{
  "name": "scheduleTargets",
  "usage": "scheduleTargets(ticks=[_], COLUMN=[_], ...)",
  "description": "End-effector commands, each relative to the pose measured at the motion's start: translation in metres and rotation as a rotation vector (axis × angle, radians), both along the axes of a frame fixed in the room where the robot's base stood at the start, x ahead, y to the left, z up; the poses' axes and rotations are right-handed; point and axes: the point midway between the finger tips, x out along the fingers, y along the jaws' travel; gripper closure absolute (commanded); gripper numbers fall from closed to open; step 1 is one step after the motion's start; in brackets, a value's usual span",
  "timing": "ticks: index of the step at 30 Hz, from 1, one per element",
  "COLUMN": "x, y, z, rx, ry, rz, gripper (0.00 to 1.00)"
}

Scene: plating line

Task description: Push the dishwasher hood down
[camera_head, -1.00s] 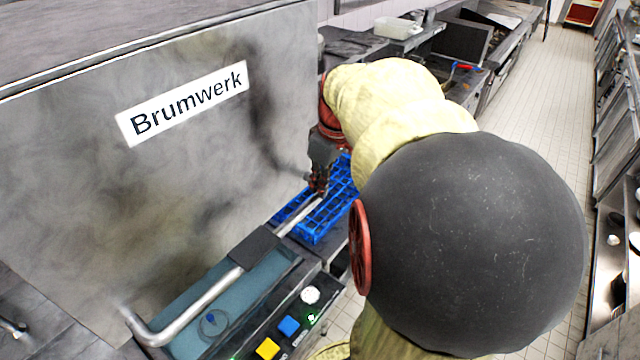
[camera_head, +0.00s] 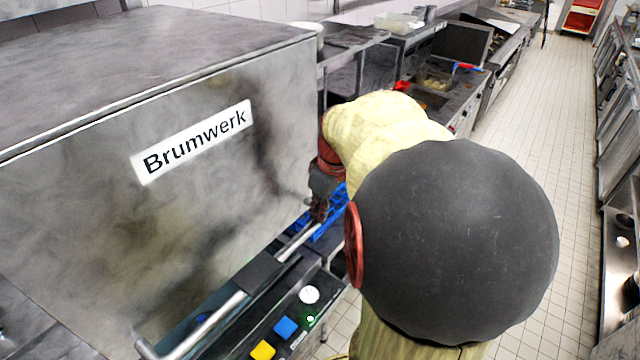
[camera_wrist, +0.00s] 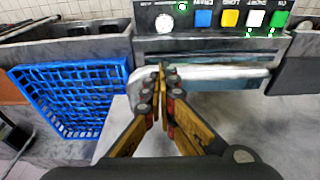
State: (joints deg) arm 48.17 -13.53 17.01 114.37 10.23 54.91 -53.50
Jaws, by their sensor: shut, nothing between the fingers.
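The dishwasher hood (camera_head: 215,215) is a big smudged grey steel box with a Brumwerk label, on the left in the head view. Its silver bar handle (camera_head: 222,312) runs along the front, with a dark middle section. In the wrist view the handle (camera_wrist: 225,77) crosses just beyond my fingertips. A narrow teal strip shows between handle and control panel there. My gripper (camera_head: 318,210) is at the handle's far end, partly hidden by my arm. In the wrist view my gripper (camera_wrist: 161,72) is shut and empty, its tips over the handle's end; contact is unclear.
The control panel (camera_head: 296,322) has yellow and blue buttons and a white dial. A blue dish rack (camera_wrist: 72,95) stands beside the machine, close to my gripper. Counters (camera_head: 465,95) continue behind. The tiled aisle (camera_head: 535,130) on the right is clear.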

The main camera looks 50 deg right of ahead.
Motion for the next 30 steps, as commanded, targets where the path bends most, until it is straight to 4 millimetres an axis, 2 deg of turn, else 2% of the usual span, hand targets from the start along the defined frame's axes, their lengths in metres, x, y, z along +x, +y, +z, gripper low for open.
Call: scheduleTargets(ticks=[1, 15, 21, 27, 30], x=[-0.002, -0.002, -0.002, -0.001, -0.001], y=[0.003, 0.003, 0.002, 0.002, 0.001], z=[-0.032, -0.192, -0.243, -0.272, -0.280], rx=[0.009, 0.010, 0.008, 0.006, 0.004], ry=[0.008, 0.008, 0.007, 0.005, 0.003], rz=[0.001, 0.001, 0.002, 0.001, 0.001], gripper=[1.00, 1.00, 1.00, 1.00, 1.00])
